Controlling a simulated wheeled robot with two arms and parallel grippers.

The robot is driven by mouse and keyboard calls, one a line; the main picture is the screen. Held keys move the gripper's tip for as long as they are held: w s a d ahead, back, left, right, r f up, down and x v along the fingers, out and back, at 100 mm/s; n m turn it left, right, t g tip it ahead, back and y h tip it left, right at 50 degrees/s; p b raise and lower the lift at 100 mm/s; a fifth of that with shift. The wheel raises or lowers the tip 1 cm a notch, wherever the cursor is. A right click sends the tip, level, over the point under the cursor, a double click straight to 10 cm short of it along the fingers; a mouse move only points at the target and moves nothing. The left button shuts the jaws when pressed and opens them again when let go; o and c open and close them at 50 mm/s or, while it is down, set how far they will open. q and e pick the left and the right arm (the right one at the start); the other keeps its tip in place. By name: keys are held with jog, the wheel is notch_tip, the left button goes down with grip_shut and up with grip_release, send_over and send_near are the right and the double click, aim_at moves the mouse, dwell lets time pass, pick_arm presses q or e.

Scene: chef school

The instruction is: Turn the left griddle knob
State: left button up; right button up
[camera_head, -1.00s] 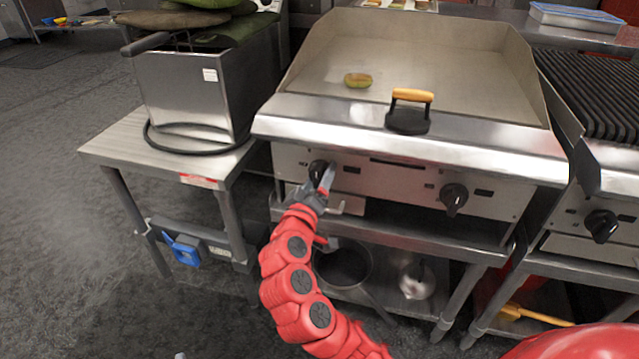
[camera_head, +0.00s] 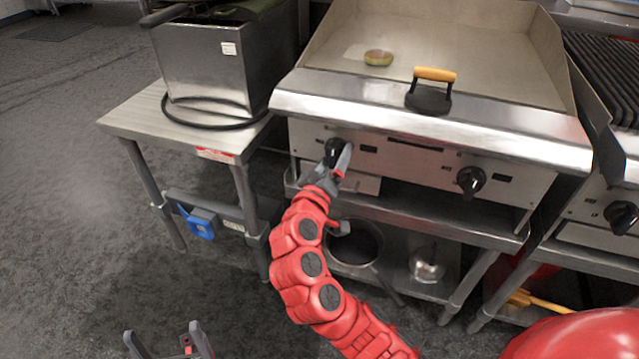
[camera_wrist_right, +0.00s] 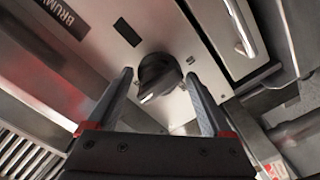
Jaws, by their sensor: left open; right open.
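The left griddle knob (camera_head: 333,147) is black and sits on the left of the griddle's steel front panel. My right gripper (camera_head: 338,163) is at this knob, with its arm coming up from below. In the right wrist view the knob (camera_wrist_right: 157,74) lies between the two spread fingertips of my right gripper (camera_wrist_right: 160,80). A gap shows on both sides, so the fingers are open around it and not closed on it. The knob has a pale mark on its edge. My left gripper (camera_head: 165,335) is open and empty at the bottom left, above the floor, far from the griddle.
A second griddle knob (camera_head: 471,181) is further right, and another black knob (camera_head: 621,215) is on the neighbouring grill. A press with a wooden handle (camera_head: 431,90) and a patty (camera_head: 378,57) are on the griddle. A steel fryer (camera_head: 205,65) stands on the left table. A pot (camera_head: 355,245) is below.

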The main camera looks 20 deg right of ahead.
jog(key=p+v, duration=0.2)
jog(key=v, duration=1.4)
jog(key=shift+p, duration=0.3)
jog(key=shift+a, duration=0.1)
